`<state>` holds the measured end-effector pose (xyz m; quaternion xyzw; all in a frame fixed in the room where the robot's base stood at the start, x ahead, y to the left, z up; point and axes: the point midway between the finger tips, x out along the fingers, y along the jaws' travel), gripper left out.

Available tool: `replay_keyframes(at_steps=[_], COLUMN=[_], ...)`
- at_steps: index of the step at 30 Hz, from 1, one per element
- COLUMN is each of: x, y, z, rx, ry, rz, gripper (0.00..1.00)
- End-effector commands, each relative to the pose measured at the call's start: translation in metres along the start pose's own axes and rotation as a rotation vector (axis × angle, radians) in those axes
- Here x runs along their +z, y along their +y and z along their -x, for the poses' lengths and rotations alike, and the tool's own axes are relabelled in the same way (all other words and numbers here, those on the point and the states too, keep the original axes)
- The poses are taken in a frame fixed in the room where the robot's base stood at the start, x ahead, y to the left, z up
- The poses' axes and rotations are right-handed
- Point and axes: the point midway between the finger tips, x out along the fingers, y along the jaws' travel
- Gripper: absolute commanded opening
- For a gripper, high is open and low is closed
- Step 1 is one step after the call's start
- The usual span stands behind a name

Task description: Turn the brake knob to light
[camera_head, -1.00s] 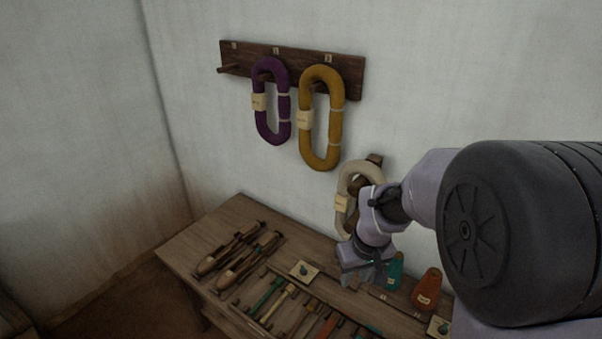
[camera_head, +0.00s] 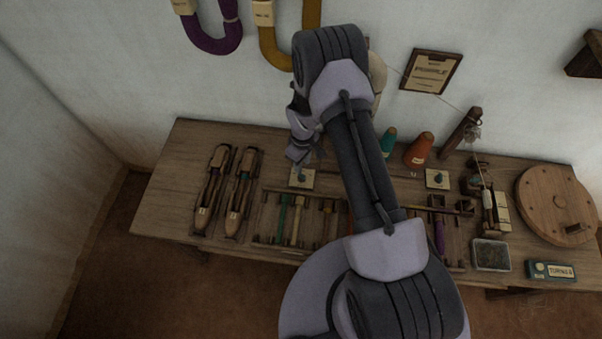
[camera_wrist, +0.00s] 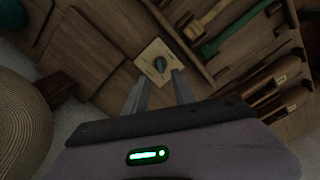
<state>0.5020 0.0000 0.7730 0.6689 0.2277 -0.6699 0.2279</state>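A small dark teal knob on a pale square plate (camera_head: 301,178) sits on the bench, left of the middle. A similar knob on a pale plate (camera_head: 437,179) sits further right. I cannot read which one is the brake knob. My gripper (camera_head: 302,160) hangs just behind the left plate, close to it. In the wrist view the knob (camera_wrist: 160,64) lies just beyond the gap between my fingertips (camera_wrist: 160,84). The fingers are apart with nothing between them. Any marks on the plate are too small to read.
Two wooden shuttles (camera_head: 211,190) lie left of the plate on the bench (camera_head: 165,195). A rack of coloured-handled tools (camera_head: 297,225) is in front of it. Teal (camera_head: 388,142) and orange (camera_head: 420,149) cones stand to the right. A cream hank hangs on the wall behind my arm.

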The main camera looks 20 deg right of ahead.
Motion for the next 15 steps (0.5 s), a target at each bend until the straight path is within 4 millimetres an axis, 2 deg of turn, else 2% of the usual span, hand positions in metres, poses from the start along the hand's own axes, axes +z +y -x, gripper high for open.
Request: replay_keyframes(at_steps=[1,6,10,15], x=[0.001,0.0,0.0,0.0], y=[-0.001,0.0,0.0,0.0], z=[-0.018,-0.055,-0.069,-0.075], rx=[-0.002,-0.001,-0.001,0.0], ry=[-0.002,-0.001,0.0,0.001], rz=[-0.001,-0.001,-0.002,-0.002], gripper=[0.32,0.32,0.32,0.32])
